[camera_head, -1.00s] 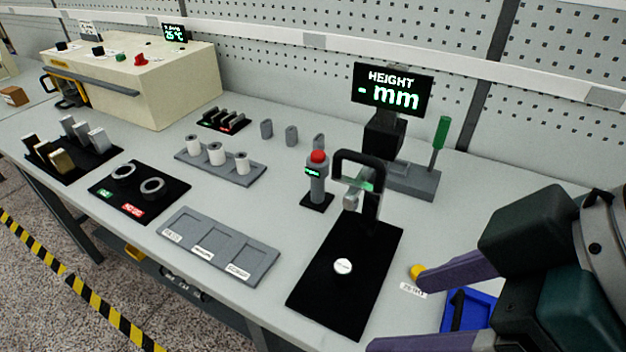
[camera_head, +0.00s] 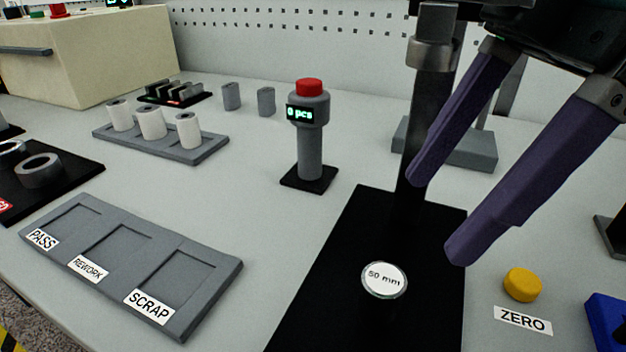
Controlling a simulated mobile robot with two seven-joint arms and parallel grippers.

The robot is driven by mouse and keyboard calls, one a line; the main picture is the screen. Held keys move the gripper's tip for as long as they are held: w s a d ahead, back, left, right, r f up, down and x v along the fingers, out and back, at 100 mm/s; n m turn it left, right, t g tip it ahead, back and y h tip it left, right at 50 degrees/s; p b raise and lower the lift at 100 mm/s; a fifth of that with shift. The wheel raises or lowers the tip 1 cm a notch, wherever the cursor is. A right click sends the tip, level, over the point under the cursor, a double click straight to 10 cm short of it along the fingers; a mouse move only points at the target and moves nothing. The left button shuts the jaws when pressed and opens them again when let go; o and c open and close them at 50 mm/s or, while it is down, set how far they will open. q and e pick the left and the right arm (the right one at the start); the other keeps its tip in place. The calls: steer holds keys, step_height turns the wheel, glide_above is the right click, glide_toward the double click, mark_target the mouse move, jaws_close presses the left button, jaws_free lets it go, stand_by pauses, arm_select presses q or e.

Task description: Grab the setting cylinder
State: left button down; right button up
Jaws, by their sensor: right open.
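The setting cylinder (camera_head: 384,280) shows as a round, silver-rimmed piece with a white top marked "50 mm". It sits on the black base plate (camera_head: 325,300) of the height gauge, in the lower middle of the view. My right gripper (camera_head: 436,217) comes in from the upper right, its two purple fingers spread apart with nothing between them. The fingertips are above and to the right of the cylinder, apart from it, in front of the gauge's dark column. My left gripper is not in view.
A red-topped counter post (camera_head: 311,140) reading "0 pcs" stands left of the plate. A grey PASS/REWORK/SCRAP tray (camera_head: 215,257) lies at front left, a grey rack with white spindles (camera_head: 205,150) behind it. A yellow ZERO button (camera_head: 523,285) and blue tray (camera_head: 606,318) are at right.

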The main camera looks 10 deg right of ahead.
mark_target(389, 278)
steer(key=x, duration=0.3)
steer(key=b+x, duration=0.1)
steer(key=shift+s+f, duration=0.3)
steer(key=shift+s, duration=0.05)
steer(key=b+x, duration=0.1)
steer(key=x, duration=0.4)
steer(key=shift+s+a+f, duration=0.2)
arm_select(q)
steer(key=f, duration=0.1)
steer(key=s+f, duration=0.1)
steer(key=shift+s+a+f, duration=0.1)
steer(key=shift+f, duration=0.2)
arm_select(e)
steer(key=c, duration=1.2)
jaws_close()
steer(key=shift+w, duration=0.1)
